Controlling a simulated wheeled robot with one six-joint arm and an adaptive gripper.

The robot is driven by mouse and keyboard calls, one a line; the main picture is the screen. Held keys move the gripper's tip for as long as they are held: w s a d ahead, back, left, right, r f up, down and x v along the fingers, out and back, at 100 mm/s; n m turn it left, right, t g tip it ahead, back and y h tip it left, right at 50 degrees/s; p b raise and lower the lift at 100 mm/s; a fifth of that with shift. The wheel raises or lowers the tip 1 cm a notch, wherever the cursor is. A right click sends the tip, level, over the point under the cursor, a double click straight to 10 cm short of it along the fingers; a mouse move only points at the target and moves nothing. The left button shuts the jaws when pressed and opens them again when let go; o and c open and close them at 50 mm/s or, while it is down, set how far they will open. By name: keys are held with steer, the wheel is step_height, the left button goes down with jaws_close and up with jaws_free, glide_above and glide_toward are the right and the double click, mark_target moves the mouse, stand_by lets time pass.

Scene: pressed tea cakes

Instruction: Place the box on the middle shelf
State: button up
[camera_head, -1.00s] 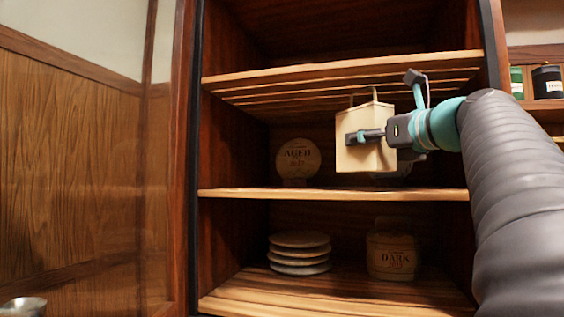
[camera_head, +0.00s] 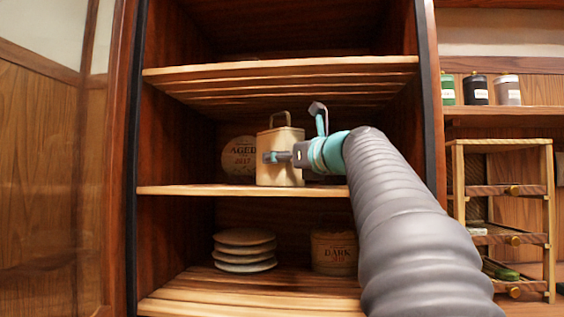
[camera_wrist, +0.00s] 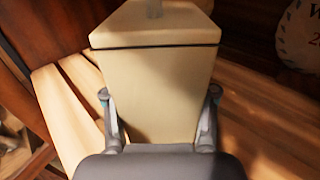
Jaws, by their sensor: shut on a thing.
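The box (camera_head: 280,158) is cream-coloured with a lid and a loop handle on top. It is upright at the middle shelf (camera_head: 215,190), its base close to the shelf board; I cannot tell for sure whether it touches. My gripper (camera_head: 272,157) is shut on its lower body from the right and front. In the wrist view the box (camera_wrist: 155,75) stands between the two fingers (camera_wrist: 158,125), with the wooden shelf surface (camera_wrist: 255,95) beyond it. The far side of the box is hidden.
A round "AGED" tea cake (camera_head: 238,155) stands on the middle shelf just left of the box, partly covered by it. Below are stacked plates (camera_head: 244,250) and a "DARK" container (camera_head: 333,252). The upper shelf (camera_head: 280,67) is above. Right of the cabinet are jars (camera_head: 477,89) and a small drawer rack (camera_head: 500,145).

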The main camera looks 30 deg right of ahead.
steer(key=shift+f, duration=0.1)
steer(key=o, duration=1.4)
steer(key=shift+s, duration=0.2)
steer(key=s, duration=0.3)
steer(key=s+d, duration=0.1)
steer(key=s, duration=0.3)
steer(key=s+d+b, duration=0.1)
steer(key=s, duration=0.3)
steer(key=shift+s+d, duration=0.1)
steer(key=shift+s, duration=0.15)
